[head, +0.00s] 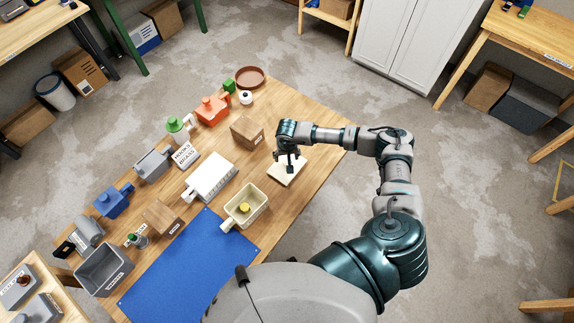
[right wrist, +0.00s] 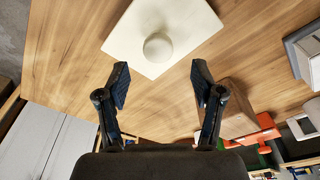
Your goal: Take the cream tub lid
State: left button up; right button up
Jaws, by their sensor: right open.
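The cream tub lid (head: 288,176) is a flat cream square lying on the wooden table near its right edge. In the right wrist view the lid (right wrist: 135,30) shows a round cream knob (right wrist: 158,47) on top. My right gripper (head: 290,164) is over the lid in the head view. In the right wrist view its fingers (right wrist: 158,85) are open and empty, apart from the knob, which lies just beyond the fingertips. The cream tub (head: 243,209) stands open on the table, left of and nearer than the lid, with a yellow item (head: 243,208) inside. My left gripper is not in view.
A blue mat (head: 188,268) covers the near part of the table. A wooden block (head: 247,131), a white box (head: 211,176), an orange container (head: 212,110) and a grey bin (head: 103,270) stand on the table (head: 310,115). Bare wood surrounds the lid.

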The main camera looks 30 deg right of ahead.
jog(key=shift+f, duration=0.65)
jog(key=f, duration=0.1)
jog(key=f+p, duration=0.1)
jog(key=f, duration=0.2)
jog(key=shift+w+d+f, duration=0.2)
jog(key=shift+w+d, duration=0.05)
jog(key=c, duration=1.2)
